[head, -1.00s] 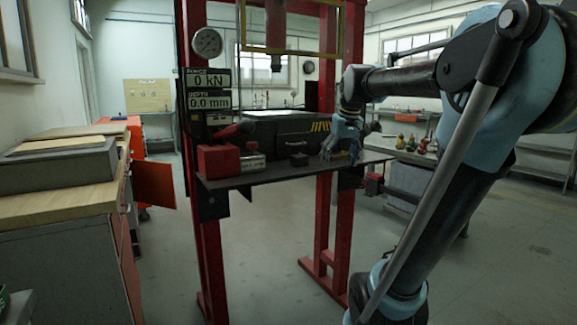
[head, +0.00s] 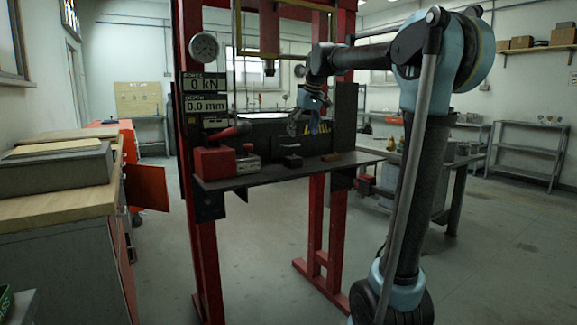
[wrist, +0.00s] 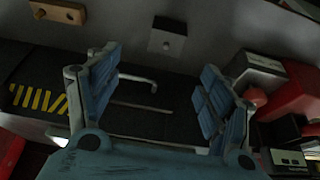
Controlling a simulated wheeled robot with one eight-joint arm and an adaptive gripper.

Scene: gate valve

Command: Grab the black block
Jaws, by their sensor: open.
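The black block (head: 292,160) is small and sits on the dark press table (head: 238,181), right of the red hand pump. In the wrist view the block (wrist: 168,36) shows a pale grey face with a small knob, beyond the fingertips and roughly between them. My gripper (head: 303,124) is above the table, above and slightly right of the block, apart from it. In the wrist view my gripper (wrist: 158,85) has its two blue fingers spread wide with nothing held between them.
The red pump (head: 214,162) stands left of the block, and a small brown block (head: 331,157) lies to its right. A black part with yellow stripes (head: 327,147) is behind. The red press frame (head: 187,225) has uprights near the table.

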